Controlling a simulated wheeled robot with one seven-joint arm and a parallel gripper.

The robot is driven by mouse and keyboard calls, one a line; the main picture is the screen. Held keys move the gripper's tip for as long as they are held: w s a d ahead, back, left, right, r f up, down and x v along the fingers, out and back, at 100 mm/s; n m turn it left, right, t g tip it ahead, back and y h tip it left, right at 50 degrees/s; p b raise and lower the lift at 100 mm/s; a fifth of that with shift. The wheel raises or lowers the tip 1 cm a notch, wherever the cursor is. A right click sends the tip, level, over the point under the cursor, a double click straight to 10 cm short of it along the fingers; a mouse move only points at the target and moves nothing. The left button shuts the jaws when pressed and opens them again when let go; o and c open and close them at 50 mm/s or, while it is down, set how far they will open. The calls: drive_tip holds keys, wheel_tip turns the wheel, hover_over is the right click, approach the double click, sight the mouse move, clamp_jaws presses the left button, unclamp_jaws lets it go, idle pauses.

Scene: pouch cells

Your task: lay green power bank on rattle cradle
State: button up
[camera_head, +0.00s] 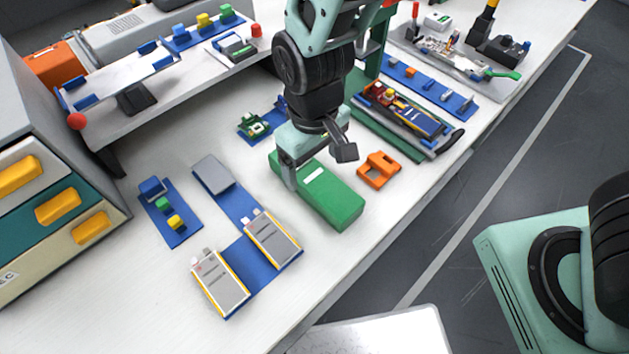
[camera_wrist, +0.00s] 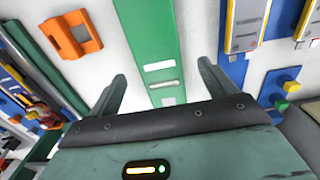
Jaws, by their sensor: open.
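The green power bank (camera_head: 335,205) is a long green box with a white label, lying flat on the white bench. In the wrist view the green power bank (camera_wrist: 155,25) runs between and ahead of my fingers. My gripper (camera_head: 303,172) is open above its far end, one finger on each side; contact cannot be told. My gripper also shows in the wrist view (camera_wrist: 162,84), with nothing gripped. A white plate with blue corner stops on a dark stand (camera_head: 118,80), at the upper left, looks like the rattle cradle. It is outside the wrist view.
An orange bracket (camera_head: 379,169) stands right of the power bank. Pouch cells (camera_head: 272,238) lie on a blue mat (camera_head: 262,268) in front. A blue strip with small blocks (camera_head: 170,212) is at left. A raised shelf edge (camera_head: 190,100) and drawer cabinet (camera_head: 60,190) flank the bench.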

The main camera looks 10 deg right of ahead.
sight(314, 176)
drive_tip(key=shift+d+f, duration=0.1)
drive_tip(key=shift+f, duration=2.6)
drive_tip(key=c, duration=1.3)
drive_tip(key=shift+r, duration=0.1)
